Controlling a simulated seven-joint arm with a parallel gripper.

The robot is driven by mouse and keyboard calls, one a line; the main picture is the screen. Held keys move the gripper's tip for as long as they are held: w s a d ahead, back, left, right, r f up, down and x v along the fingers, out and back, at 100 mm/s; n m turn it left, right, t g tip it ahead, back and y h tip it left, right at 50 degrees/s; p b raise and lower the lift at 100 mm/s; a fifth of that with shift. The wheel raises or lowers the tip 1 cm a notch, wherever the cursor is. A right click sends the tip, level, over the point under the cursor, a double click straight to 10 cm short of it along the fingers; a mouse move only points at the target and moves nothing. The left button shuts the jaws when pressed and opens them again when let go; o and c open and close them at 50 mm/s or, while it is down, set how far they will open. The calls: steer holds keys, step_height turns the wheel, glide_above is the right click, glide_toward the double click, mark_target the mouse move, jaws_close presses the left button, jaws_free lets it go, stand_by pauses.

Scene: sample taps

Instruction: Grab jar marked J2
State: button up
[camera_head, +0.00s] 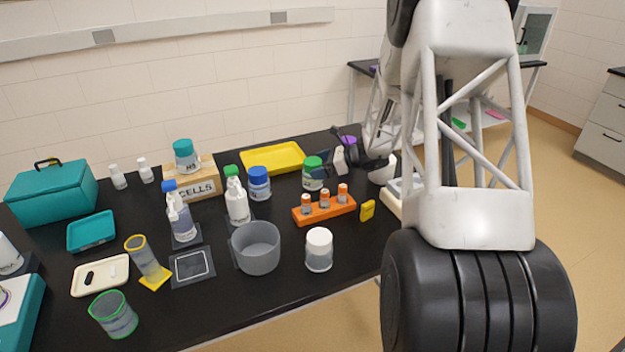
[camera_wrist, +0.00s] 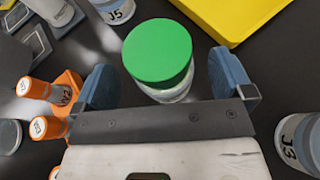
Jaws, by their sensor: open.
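A clear jar with a green lid (camera_wrist: 158,52) stands upright between the two fingers of my gripper (camera_wrist: 163,80) in the wrist view. My gripper is open, with one blue-grey finger on each side of the jar and a visible gap at each side. The green-lidded jar also shows in the head view (camera_head: 313,173), on the black table behind the orange rack. Its label is not readable in either view, so I cannot confirm the J2 mark. In the wrist view, jar J5 (camera_wrist: 118,10) stands at the top and jar J3 (camera_wrist: 297,142) at the right.
The orange rack (camera_wrist: 68,82) with orange-capped vials is close on the left in the wrist view. The yellow tray (camera_head: 272,158) lies behind the jar. A blue-lidded jar (camera_head: 259,183) and a white-lidded jar (camera_head: 319,250) stand on the table, with bottles further left.

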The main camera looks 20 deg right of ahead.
steer(key=shift+x, duration=1.45)
steer(key=c, duration=1.1)
